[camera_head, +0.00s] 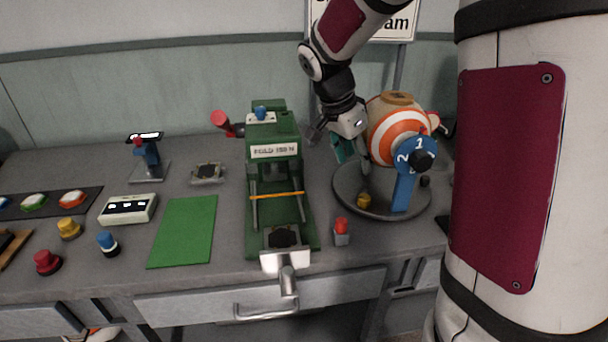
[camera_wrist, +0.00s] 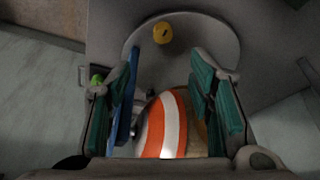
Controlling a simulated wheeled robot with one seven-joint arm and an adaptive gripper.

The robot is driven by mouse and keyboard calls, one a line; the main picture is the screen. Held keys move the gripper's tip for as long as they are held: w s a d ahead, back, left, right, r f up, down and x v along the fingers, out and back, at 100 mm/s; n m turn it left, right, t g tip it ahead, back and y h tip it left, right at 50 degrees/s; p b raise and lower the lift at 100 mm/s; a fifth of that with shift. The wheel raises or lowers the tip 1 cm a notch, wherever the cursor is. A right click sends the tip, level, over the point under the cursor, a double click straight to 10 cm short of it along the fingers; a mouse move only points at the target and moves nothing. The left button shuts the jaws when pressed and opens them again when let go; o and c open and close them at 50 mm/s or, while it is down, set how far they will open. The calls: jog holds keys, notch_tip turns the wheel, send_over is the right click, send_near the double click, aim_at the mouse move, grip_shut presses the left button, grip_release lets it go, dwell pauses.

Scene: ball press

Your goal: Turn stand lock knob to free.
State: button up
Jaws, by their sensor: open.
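A small yellow knob (camera_head: 363,201) stands on the grey round stand base (camera_head: 345,198), at its front left. In the wrist view the yellow knob (camera_wrist: 163,33) is near the top, ahead of the fingers, with a dark mark on its top. My gripper (camera_head: 352,155) is open and empty above the stand, just left of the orange-and-white striped ball (camera_head: 396,135); nothing touches the yellow knob. In the wrist view my gripper (camera_wrist: 165,72) has its teal fingers spread, with the ball low between them. A blue upright (camera_head: 404,188) with numbers and a black knob (camera_head: 422,160) rises at the front.
A green press (camera_head: 257,215) stands left of the stand, with a red-topped grey block (camera_head: 341,231) between them at the front. A green mat (camera_head: 184,231), a white box (camera_head: 128,209) and several coloured knobs lie further left.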

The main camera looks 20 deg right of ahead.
aim_at(364, 197)
jog(key=b+x, duration=0.1)
jog(key=x, duration=1.3)
jog(key=shift+w+f, duration=0.15)
jog(key=shift+w, duration=0.05)
grip_shut()
